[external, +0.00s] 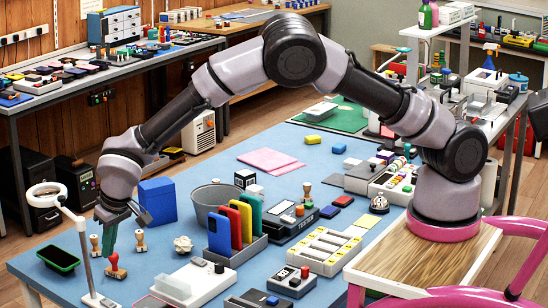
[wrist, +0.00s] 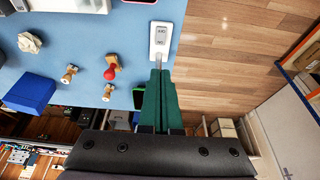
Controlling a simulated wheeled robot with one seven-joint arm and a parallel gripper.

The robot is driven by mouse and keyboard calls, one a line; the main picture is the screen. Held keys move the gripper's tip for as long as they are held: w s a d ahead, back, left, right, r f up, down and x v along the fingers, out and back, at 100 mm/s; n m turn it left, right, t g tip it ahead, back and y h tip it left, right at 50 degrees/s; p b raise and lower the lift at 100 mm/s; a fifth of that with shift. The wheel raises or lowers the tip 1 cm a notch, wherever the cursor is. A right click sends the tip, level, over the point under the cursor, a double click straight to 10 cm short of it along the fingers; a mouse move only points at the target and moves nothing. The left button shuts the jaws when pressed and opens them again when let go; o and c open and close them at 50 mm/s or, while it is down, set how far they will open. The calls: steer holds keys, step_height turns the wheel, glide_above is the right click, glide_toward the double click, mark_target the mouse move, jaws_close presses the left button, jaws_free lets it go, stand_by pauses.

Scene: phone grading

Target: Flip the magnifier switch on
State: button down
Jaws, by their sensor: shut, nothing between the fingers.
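The magnifier (external: 48,195) is a white ring on a pale pole at the table's left corner, in the external view. Its white base (external: 93,299) sits at the bottom edge of that view. In the wrist view the base (wrist: 153,50) shows beyond my fingertips, with a grey rocker switch (wrist: 160,34) on it; I cannot tell which way the switch is set. My gripper (external: 106,252) points down with its green fingers together and empty, above the table behind the pole. In the wrist view the closed fingers (wrist: 160,72) point toward the base.
A red-knobbed stamp (external: 116,262) stands close beside my fingertips; it also shows in the wrist view (wrist: 110,73). A blue box (external: 158,201) stands behind. The table edge is close at left.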

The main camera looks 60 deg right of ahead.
mark_target(110, 304)
steer(key=x, duration=1.4)
steer(key=shift+s+f, duration=0.1)
steer(key=shift+s, duration=0.25)
steer(key=shift+w+f+g, duration=0.15)
steer(key=shift+f+g, duration=0.1)
steer(key=shift+g, duration=0.15)
steer(key=shift+s, duration=0.25)
steer(key=shift+s+f, duration=0.1)
steer(key=shift+s, duration=0.65)
